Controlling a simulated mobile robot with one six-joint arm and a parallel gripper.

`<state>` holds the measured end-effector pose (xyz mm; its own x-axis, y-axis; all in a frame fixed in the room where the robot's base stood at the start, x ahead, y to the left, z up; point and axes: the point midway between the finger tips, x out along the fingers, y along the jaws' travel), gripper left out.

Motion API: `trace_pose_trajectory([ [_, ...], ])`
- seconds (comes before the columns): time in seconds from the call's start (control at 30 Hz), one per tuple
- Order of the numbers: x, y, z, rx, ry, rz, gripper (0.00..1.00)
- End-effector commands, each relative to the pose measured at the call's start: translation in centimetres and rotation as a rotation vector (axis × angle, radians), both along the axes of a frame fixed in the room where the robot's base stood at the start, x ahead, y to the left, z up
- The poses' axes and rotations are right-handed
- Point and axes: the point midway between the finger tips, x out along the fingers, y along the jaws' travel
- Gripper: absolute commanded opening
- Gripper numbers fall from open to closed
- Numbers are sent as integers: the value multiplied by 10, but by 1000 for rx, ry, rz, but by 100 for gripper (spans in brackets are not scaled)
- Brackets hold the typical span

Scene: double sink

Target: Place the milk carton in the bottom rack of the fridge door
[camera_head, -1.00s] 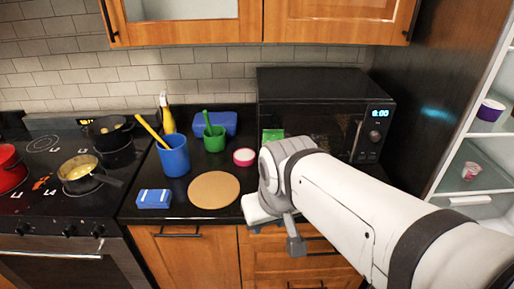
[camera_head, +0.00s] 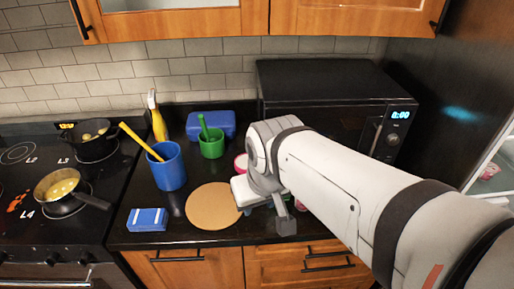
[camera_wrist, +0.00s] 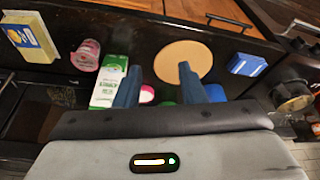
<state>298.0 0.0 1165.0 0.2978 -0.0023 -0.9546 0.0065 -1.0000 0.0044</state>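The milk carton (camera_wrist: 110,82) is white and green and stands on the dark counter in the wrist view, just left of my gripper's left finger, which partly overlaps it. In the head view my arm hides it. My gripper (camera_wrist: 158,75) is open, its two dark fingers apart with nothing held between them. A strip of the fridge (camera_head: 492,165) shows at the right edge of the head view. The door's bottom rack is not in view.
Near the carton are a pink cup (camera_wrist: 86,55) and a yellow box (camera_wrist: 30,40).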

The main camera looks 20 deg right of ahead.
Motion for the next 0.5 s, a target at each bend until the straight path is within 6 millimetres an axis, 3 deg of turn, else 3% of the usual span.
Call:
trace_pose_trajectory([
  [0.1,0,0,0,0,0,0,36],
  [0.27,10,-4,0,0,-4,-17,49],
  [0.37,37,-18,1,2,-14,-69,57],
  [0.5,91,-53,2,0,-40,-155,68],
])
